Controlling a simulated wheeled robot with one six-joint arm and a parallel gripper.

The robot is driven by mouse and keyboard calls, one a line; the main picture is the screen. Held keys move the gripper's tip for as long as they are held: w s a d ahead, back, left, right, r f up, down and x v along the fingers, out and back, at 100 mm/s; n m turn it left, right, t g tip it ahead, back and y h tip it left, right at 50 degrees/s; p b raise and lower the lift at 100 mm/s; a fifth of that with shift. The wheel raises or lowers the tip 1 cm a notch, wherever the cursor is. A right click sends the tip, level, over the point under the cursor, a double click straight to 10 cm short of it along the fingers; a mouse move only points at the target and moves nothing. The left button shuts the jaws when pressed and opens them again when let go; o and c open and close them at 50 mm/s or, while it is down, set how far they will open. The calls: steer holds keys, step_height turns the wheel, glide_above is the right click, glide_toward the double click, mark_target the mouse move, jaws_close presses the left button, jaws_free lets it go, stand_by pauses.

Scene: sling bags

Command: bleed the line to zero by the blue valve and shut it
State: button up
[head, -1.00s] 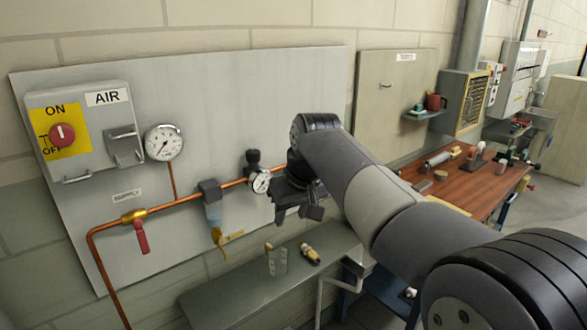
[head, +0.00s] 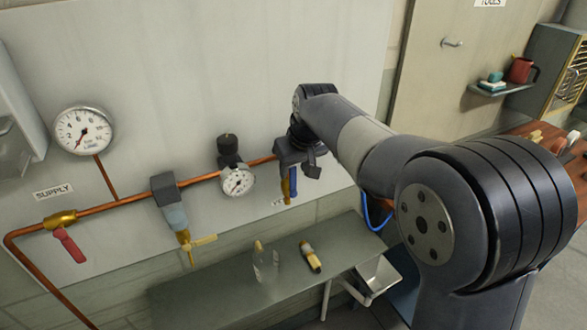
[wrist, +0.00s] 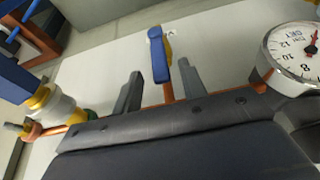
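The blue valve handle (head: 292,184) hangs from the right end of the copper pipe, just below my gripper (head: 300,158) in the head view. In the wrist view the blue handle (wrist: 159,56) stands upright beyond the gap between the two fingers of my gripper (wrist: 158,80). The fingers are apart, with nothing visibly held. I cannot tell whether they touch the handle. The small round gauge (head: 237,181) is left of my gripper; it also shows in the wrist view (wrist: 297,50). A larger gauge (head: 83,131) is further left, its needle pointing down-left.
A red-handled supply valve (head: 69,245) is on the pipe at left. A filter with a yellow tap (head: 201,242) hangs mid-pipe. A grey shelf (head: 205,300) below holds a clear bottle (head: 265,265) and a small brass-and-dark fitting (head: 310,257). A blue hose (head: 377,217) hangs at right.

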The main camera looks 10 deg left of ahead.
mark_target(293, 182)
steer(key=shift+x, duration=1.2)
steer(key=shift+c, duration=0.4)
jaws_close()
